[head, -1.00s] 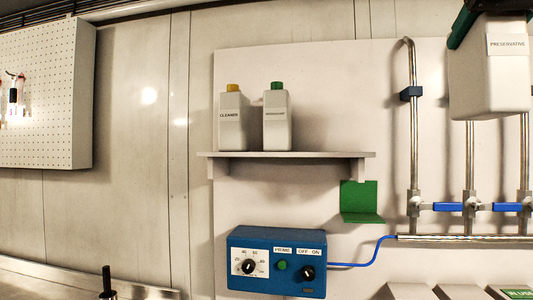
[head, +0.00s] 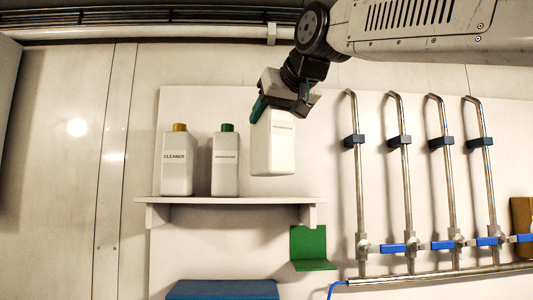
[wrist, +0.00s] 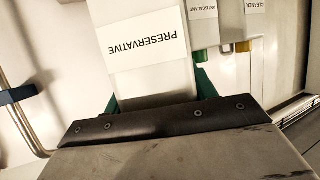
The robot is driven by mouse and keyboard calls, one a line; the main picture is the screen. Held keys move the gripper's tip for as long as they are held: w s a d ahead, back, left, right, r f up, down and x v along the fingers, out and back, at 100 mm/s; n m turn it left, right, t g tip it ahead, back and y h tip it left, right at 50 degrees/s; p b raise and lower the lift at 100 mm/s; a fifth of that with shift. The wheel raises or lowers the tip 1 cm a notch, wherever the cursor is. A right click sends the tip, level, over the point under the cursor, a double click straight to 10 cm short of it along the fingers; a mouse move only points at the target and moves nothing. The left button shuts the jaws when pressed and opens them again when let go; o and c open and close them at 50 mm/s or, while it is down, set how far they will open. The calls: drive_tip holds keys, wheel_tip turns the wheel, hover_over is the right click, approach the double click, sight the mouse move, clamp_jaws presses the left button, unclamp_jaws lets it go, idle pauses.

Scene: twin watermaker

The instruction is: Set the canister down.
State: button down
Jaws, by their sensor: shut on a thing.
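The white canister labelled PRESERVATIVE (head: 273,150) hangs roughly upright from my gripper (head: 270,108), whose green fingers are shut on its top. In the head view it appears over the right part of the grey shelf (head: 230,200), with a gap between its base and the shelf. Its exact depth over the shelf is hard to tell. The wrist view shows the canister's label upside down (wrist: 143,45) and my green fingers (wrist: 155,95) on both sides of it. The canister's cap is hidden.
A CLEANER bottle (head: 177,165) with a yellow cap and an antiscalant bottle (head: 225,165) with a green cap stand on the shelf's left and middle. A green bracket (head: 311,250) is below the shelf's right end. Metal pipes (head: 407,185) with blue valve handles stand to the right.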

drive_tip(key=w+d+f, duration=0.1)
drive_tip(key=w+f, duration=0.3)
drive_tip(key=w, duration=0.5)
drive_tip(key=shift+w+d, duration=0.15)
drive_tip(key=shift+f, duration=0.15)
drive_tip(key=shift+c, duration=2.4)
unclamp_jaws()
drive_tip(key=shift+f, duration=0.15)
drive_tip(key=v, duration=1.2)
